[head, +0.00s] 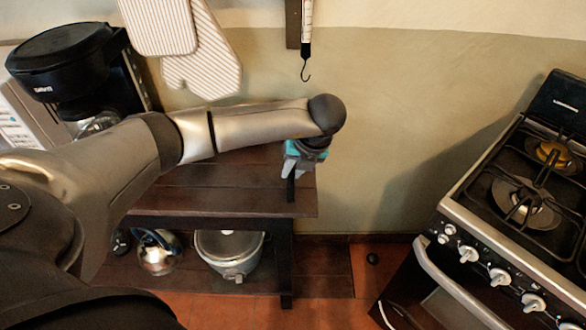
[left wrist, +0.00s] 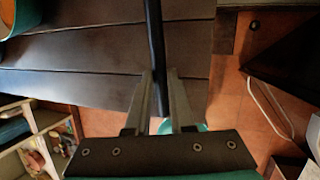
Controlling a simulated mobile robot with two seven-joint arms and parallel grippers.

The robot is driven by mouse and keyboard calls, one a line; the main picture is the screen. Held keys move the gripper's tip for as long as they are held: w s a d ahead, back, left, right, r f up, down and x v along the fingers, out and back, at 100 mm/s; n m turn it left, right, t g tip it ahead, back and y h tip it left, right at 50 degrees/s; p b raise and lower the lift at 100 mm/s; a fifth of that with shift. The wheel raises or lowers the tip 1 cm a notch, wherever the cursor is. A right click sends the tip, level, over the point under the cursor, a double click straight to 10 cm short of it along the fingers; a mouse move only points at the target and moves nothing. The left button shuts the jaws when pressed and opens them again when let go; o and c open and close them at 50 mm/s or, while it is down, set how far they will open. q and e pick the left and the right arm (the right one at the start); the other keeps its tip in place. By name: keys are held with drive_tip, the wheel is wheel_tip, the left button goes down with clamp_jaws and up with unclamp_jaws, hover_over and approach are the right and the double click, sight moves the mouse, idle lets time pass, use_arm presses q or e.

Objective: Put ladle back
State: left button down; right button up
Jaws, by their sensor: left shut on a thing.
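My left gripper (head: 291,168) is over the right end of the dark wooden table, below my arm's last links. In the left wrist view its two fingers (left wrist: 160,80) are closed around a thin black rod, seemingly the ladle's handle (left wrist: 154,35). In the head view a short dark piece of the ladle (head: 291,190) shows under the fingers, in front of the table edge. The ladle's bowl cannot be made out in either view. My right gripper is not in view.
A coffee maker (head: 65,60) is on the table (head: 220,195); a pot (head: 229,252) is below.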

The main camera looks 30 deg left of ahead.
use_arm(q)
drive_tip(key=shift+f, duration=0.15)
idle(0.3)
drive_tip(key=c, duration=0.7)
unclamp_jaws()
drive_tip(key=p+v, duration=0.2)
drive_tip(key=v, duration=1.3)
drive_tip(key=shift+d, duration=0.1)
